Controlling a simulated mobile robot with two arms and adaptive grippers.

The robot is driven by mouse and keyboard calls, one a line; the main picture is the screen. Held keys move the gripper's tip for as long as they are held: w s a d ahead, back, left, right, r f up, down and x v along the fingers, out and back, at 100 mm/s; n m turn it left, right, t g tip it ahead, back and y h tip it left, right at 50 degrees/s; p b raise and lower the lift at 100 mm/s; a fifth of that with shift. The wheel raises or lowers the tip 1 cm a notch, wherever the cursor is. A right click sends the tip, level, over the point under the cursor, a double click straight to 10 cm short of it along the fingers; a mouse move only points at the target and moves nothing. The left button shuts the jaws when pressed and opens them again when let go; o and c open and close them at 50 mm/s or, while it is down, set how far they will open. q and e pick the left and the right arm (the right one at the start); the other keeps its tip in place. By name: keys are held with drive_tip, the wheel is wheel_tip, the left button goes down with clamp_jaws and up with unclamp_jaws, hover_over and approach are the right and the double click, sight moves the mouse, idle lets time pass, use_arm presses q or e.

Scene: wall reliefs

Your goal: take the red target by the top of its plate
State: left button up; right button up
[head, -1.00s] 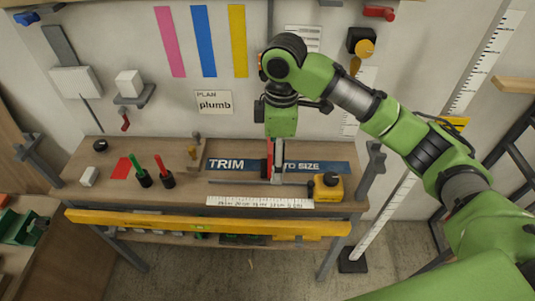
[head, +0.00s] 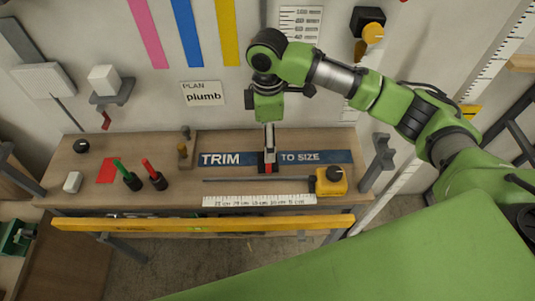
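My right gripper (head: 268,160) points down at the workbench, over the blue "TRIM TO SIZE" strip. A small red piece (head: 268,168) with dark parts shows right at its fingertips, low against the strip. The fingers look close together, but they hide most of this piece. I cannot tell whether they grip it or whether it is the target. A flat red patch (head: 107,170) lies on the bench at the left, well apart from the gripper. My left gripper is out of view.
The workbench (head: 215,176) holds a white ruler (head: 258,200), a yellow tape measure (head: 331,182), a green-handled tool (head: 128,176) and a red-handled tool (head: 154,175). A yellow level (head: 200,224) runs along the front. The wall stands close behind.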

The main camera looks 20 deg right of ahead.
drive_tip(key=shift+f, duration=0.3)
drive_tip(key=f, duration=0.1)
drive_tip(key=f+p, duration=0.1)
drive_tip(key=f, duration=0.2)
drive_tip(key=shift+s+d+f, duration=0.1)
drive_tip(key=shift+s, duration=0.2)
drive_tip(key=shift+f+p, duration=0.3)
drive_tip(key=shift+f, duration=0.05)
drive_tip(key=shift+c, duration=0.4)
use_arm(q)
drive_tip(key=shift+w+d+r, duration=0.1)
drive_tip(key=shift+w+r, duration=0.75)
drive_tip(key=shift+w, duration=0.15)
use_arm(e)
drive_tip(key=shift+w, duration=0.1)
drive_tip(key=c, duration=1.3)
